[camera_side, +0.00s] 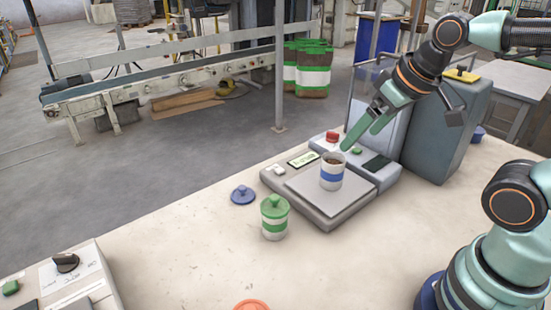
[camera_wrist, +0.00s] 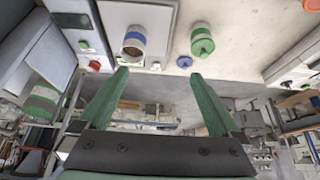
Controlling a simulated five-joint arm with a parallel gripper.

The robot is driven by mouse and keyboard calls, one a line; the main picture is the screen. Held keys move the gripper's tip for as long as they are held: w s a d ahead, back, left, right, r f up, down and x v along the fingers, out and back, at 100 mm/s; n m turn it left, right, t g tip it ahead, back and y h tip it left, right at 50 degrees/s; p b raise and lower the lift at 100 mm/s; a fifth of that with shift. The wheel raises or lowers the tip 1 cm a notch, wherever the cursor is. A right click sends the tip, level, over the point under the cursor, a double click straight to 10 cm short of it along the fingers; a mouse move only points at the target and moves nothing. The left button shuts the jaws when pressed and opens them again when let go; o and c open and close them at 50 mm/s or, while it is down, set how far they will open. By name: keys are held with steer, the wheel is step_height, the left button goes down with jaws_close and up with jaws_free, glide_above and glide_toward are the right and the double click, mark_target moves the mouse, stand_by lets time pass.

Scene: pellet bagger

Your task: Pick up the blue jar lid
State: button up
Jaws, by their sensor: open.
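The blue jar lid (camera_side: 243,195) lies flat on the table with its knob up, left of the green-lidded jar, in the side view. It also shows as a small blue disc in the wrist view (camera_wrist: 184,62). My gripper (camera_side: 362,136) is open and empty, above and behind the scale, well to the right of the lid. In the wrist view its two green fingers (camera_wrist: 160,76) are spread apart, with the blue lid beyond the right fingertip. The open jar with a blue band (camera_side: 332,172) stands on the scale and holds brown contents.
The scale (camera_side: 330,200) has a raised panel with red and green buttons. The green-lidded jar (camera_side: 274,218) stands close to the blue lid. An orange lid (camera_side: 252,305) is at the bottom edge. A control box (camera_side: 62,280) sits at lower left. Bare table surrounds the lid's left side.

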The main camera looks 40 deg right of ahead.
steer(key=c, duration=0.6)
steer(key=shift+o, duration=0.2)
